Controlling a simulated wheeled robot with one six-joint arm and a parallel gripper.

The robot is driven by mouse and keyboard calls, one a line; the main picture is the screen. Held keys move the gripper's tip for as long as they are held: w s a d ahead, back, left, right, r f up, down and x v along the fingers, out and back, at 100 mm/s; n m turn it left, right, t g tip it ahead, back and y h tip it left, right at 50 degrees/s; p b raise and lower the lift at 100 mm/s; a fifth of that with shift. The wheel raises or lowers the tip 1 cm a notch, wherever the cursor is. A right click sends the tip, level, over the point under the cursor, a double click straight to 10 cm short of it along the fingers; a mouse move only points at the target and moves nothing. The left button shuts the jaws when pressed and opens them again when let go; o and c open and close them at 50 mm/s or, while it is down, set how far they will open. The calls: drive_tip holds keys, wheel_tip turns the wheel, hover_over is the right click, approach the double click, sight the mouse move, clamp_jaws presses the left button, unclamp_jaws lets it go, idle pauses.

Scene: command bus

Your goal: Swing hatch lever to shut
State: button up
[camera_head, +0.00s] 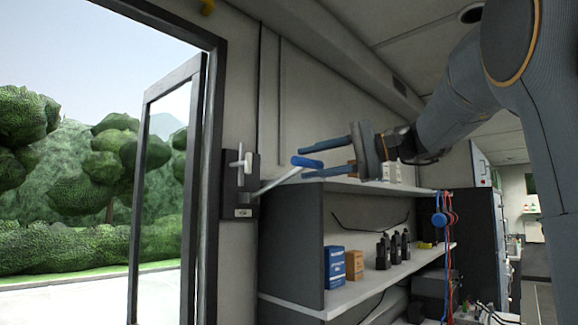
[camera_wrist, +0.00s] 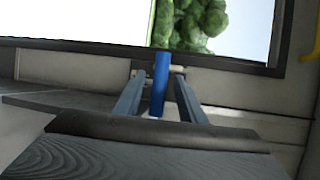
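The hatch lever is a pale metal rod (camera_head: 275,181) with a blue grip (camera_head: 306,162). It slants up and right from a dark wall plate (camera_head: 240,185) beside the open doorway. My gripper (camera_head: 303,161) is open, its two blue-grey fingers pointing left at the lever's end. In the wrist view, the blue grip (camera_wrist: 160,84) stands between the two fingers of my gripper (camera_wrist: 159,76), with gaps visible on both sides. I cannot tell whether either finger touches it.
A framed door or window panel (camera_head: 139,200) stands open at the left, with trees outside. Below my gripper is a shelf unit (camera_head: 290,240) holding a blue box (camera_head: 334,267), an orange box (camera_head: 354,265) and several black items.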

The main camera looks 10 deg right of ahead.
sight(276, 183)
drive_tip(key=shift+p+x, duration=0.9)
drive_tip(key=shift+x, duration=1.85)
drive_tip(key=shift+c, duration=0.2)
clamp_jaws()
